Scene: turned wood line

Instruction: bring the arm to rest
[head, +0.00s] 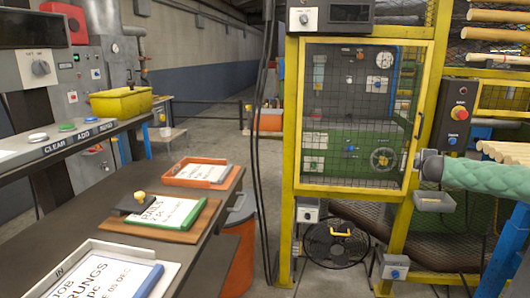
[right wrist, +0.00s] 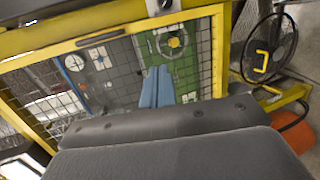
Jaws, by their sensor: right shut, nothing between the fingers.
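My right arm (head: 488,174), in a ribbed green sleeve, comes in from the right edge in the head view. Its grey end (head: 431,165) is in front of the right post of the yellow caged gate (head: 293,200). In the right wrist view, my right gripper's two blue fingers (right wrist: 156,86) lie side by side, shut with nothing between them. They point toward the mesh of the gate; I cannot tell the gap between them. The dark gripper body fills the bottom of that view. My left gripper is in neither view.
A floor fan (head: 336,245) stands below the gate. A grey tray (head: 434,202) juts out just under my right arm's end. A red-button box (head: 457,118) is above it. At left, a dark bench holds a green-edged card (head: 172,213) and an orange tray (head: 232,178). The aisle behind is open.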

